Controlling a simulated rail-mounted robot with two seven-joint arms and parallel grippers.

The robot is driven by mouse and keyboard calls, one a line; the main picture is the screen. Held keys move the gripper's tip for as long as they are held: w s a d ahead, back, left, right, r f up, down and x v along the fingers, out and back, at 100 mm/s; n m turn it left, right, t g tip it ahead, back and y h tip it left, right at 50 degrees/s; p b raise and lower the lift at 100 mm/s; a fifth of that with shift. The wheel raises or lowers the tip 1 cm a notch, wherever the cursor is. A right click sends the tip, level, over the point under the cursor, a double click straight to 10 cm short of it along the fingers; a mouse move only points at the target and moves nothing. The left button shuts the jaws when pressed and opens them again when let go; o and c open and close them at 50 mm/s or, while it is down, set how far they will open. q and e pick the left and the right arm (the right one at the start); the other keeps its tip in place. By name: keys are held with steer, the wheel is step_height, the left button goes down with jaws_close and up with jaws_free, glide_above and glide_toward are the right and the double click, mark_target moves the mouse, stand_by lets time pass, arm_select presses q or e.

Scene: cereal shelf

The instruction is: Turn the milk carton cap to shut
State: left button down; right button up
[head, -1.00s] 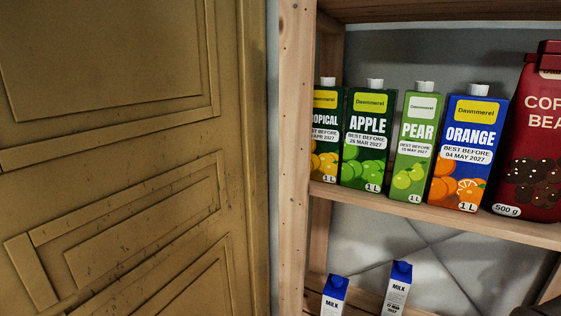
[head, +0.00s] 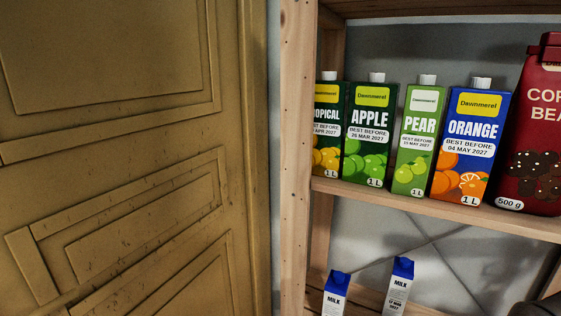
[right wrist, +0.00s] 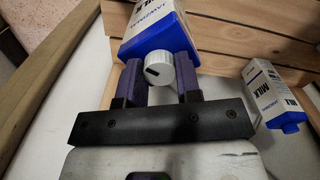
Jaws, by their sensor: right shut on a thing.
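My right gripper (right wrist: 160,82) has purple fingers on either side of the white round cap (right wrist: 159,68) of a milk carton (right wrist: 155,32), and is shut on the cap. The cap has a dark mark on its face. The carton is white and blue, at the top of the right wrist view. A second milk carton (right wrist: 272,95) is at the right of that view, apart from the gripper. In the head view two milk cartons, a left one (head: 336,294) and a right one (head: 398,285), stand low on the shelf; their lower parts are cut off. My left gripper is not in view.
The upper shelf board (head: 400,200) holds several juice cartons, among them apple (head: 369,135) and orange (head: 470,145), and a dark red coffee bag (head: 535,130). A wooden post (head: 296,150) borders the shelf. A brown door (head: 120,150) fills the left.

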steer(key=shift+m, duration=0.7)
steer(key=shift+a+m+b, duration=0.1)
steer(key=shift+m+b, duration=0.25)
steer(key=shift+m, duration=0.35)
steer(key=shift+m, duration=0.4)
steer(key=shift+a+m, duration=0.1)
steer(key=shift+m, duration=0.9)
steer(key=o, duration=0.7)
steer(key=shift+c, duration=0.2)
steer(key=shift+r, duration=0.15)
